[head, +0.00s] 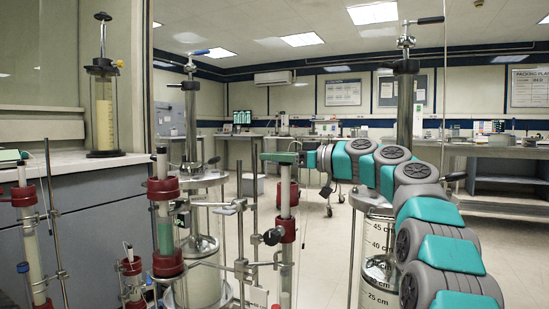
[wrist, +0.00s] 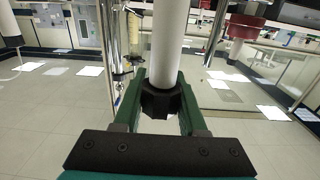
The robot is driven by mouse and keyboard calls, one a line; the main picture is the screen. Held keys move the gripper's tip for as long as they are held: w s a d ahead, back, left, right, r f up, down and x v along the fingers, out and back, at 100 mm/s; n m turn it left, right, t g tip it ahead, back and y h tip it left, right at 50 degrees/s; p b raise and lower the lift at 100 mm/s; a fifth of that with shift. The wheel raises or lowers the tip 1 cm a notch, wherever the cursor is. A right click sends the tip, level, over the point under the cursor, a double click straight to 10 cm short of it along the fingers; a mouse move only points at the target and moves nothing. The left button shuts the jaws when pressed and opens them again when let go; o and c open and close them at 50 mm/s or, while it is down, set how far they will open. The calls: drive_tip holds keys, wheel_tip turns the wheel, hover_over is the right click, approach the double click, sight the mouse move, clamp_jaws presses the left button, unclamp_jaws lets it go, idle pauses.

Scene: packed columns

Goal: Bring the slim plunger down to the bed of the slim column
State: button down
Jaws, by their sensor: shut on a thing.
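My gripper (head: 284,158) is at the middle of the head view, above a slim column with red collars (head: 286,230). Its green fingers (wrist: 161,98) are shut on the slim plunger, at a black collar around its pale rod (wrist: 166,40). In the head view the pale plunger rod (head: 285,176) stands upright between the fingers and the upper red collar. The slim column's glass (head: 286,282) shows pale below the collars. The plunger's lower end and the bed's top surface cannot be made out.
Another red-collared column (head: 165,235) with green contents stands left of it, with metal clamps between. Large steel-topped columns stand behind (head: 191,130) and at right, marked in centimetres (head: 378,245). A yellowish column (head: 104,115) is on the left bench. Open floor lies beyond.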

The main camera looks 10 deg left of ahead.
sight(285, 186)
wheel_tip(285, 186, down, 5)
drive_tip(key=b, duration=0.5)
drive_tip(key=shift+c, duration=2.2)
unclamp_jaws()
drive_tip(key=v, duration=0.7)
drive_tip(key=shift+d, duration=0.4)
drive_tip(key=shift+s+a+r, duration=0.1)
drive_tip(key=shift+s, duration=0.15)
